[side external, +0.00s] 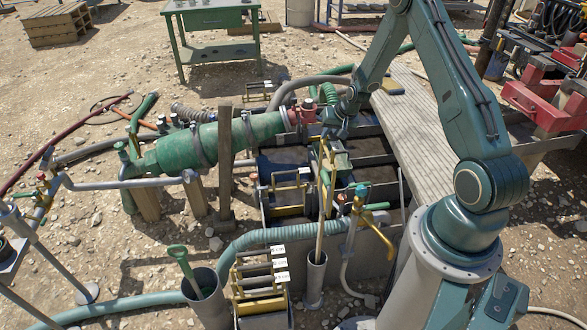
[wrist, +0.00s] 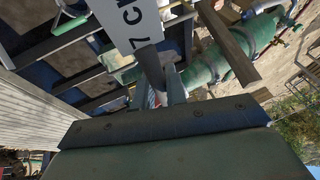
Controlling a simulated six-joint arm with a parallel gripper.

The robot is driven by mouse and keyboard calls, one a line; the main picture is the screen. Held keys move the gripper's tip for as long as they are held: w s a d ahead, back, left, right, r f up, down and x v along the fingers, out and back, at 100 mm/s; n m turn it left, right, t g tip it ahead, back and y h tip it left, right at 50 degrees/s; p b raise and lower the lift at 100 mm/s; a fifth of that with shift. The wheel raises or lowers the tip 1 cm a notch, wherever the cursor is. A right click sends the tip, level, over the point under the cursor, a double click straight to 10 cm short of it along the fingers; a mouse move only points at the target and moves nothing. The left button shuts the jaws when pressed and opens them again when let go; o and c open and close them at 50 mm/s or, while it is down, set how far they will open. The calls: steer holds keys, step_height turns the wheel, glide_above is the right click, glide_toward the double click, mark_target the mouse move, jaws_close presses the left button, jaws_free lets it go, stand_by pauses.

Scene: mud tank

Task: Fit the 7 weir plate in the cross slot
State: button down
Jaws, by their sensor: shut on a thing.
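My gripper (side external: 335,128) is over the mud tank (side external: 388,215), shut on the weir plate. In the side view the plate is hard to separate from the yellow and green parts below the jaws. The tank holds dark mud and has dark rails across it. A yellow-edged frame (side external: 290,190) stands in its left part. I cannot tell which gap is the cross slot, or whether the plate touches it.
A rack (side external: 262,305) holds several labelled plates at the front. A bucket with a green-handled tool (side external: 203,295) and a grey tube holding a pole (side external: 316,275) stand beside it. A green pipe (side external: 210,142) lies left of the tank, a plank walkway (side external: 425,140) right.

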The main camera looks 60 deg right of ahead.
step_height(320, 180, down, 10)
steer(key=shift+r, duration=0.2)
stand_by(1.4)
steer(key=shift+f, duration=0.1)
stand_by(0.4)
steer(key=shift+f, duration=7.4)
